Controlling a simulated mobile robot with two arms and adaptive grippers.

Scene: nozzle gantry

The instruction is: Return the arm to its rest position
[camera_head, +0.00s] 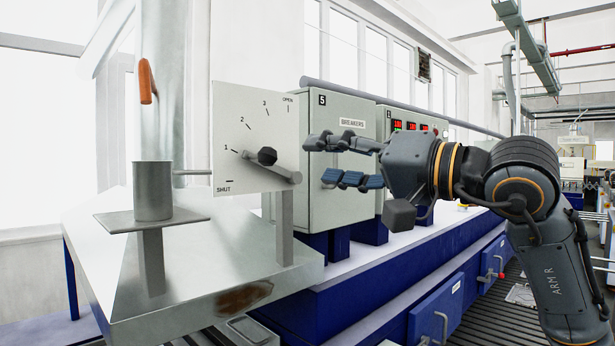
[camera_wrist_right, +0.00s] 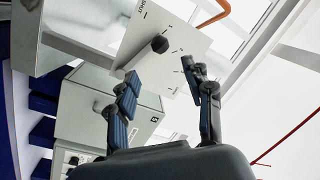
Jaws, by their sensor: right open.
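My right gripper (camera_head: 318,161) comes in from the right in the head view. Its fingers are spread apart with nothing between them. It is in front of the grey breaker cabinet marked 5 (camera_head: 340,205), to the right of the dial plate. In the right wrist view my right gripper (camera_wrist_right: 160,82) also shows open and empty, with the dial plate beyond it. The white dial plate (camera_head: 238,120) reads from SHUT through 1, 2 and 3 to OPEN. Its black knob (camera_head: 267,156) carries a grey lever (camera_head: 275,172) that points to the lower right. My left gripper is not in view.
A metal cup (camera_head: 153,190) stands on a square plate on the sloped steel surface (camera_head: 130,270) at the left. An orange handle (camera_head: 147,81) hangs above it. A second cabinet with red displays (camera_head: 411,126) stands behind my right arm. Blue drawers (camera_head: 437,318) run below the bench.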

